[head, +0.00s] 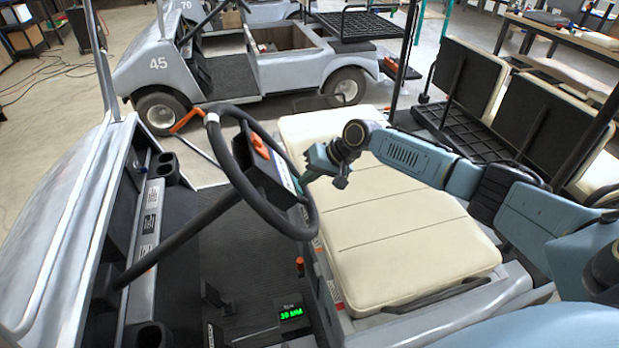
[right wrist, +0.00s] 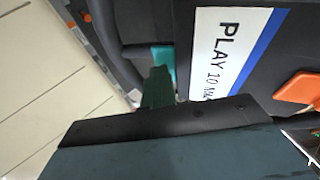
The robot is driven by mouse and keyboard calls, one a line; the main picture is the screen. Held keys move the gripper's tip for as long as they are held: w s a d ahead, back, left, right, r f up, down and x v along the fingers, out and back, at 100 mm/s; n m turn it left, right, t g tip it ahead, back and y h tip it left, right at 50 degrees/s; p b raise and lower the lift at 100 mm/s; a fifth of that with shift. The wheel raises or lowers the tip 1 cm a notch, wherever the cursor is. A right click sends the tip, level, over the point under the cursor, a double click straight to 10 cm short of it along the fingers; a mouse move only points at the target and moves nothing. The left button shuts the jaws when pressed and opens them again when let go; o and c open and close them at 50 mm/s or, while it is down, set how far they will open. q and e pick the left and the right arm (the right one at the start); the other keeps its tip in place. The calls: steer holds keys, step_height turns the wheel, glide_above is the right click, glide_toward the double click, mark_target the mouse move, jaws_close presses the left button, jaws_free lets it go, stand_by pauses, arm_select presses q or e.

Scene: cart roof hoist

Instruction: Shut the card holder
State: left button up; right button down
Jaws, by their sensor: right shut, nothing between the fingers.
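The card holder (head: 258,170) is a black box at the centre of the steering wheel, with an orange tab (head: 259,145) on its upper face. Its right side carries a white and blue card. In the right wrist view the card (right wrist: 222,60) reads "PLAY 10" and more that is cut off, with the orange tab (right wrist: 298,88) beside it on black. Whether the holder's cover is open is not clear. My right gripper (head: 307,174) is shut and empty, just right of the holder, at the wheel rim. Its fingers (right wrist: 160,85) show beside the card; contact cannot be told. My left gripper is out of view.
The black steering wheel (head: 308,232) rings the holder closely. The cream seat (head: 390,235) lies under my right arm. The dashboard with cup holders (head: 165,168) is at left, and a small green display (head: 291,312) is low in front. Another grey cart (head: 200,68) stands behind.

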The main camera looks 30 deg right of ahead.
steer(key=d+v, duration=0.1)
steer(key=v, duration=1.2)
steer(key=shift+w+d+p, duration=0.25)
steer(key=shift+p, duration=0.2)
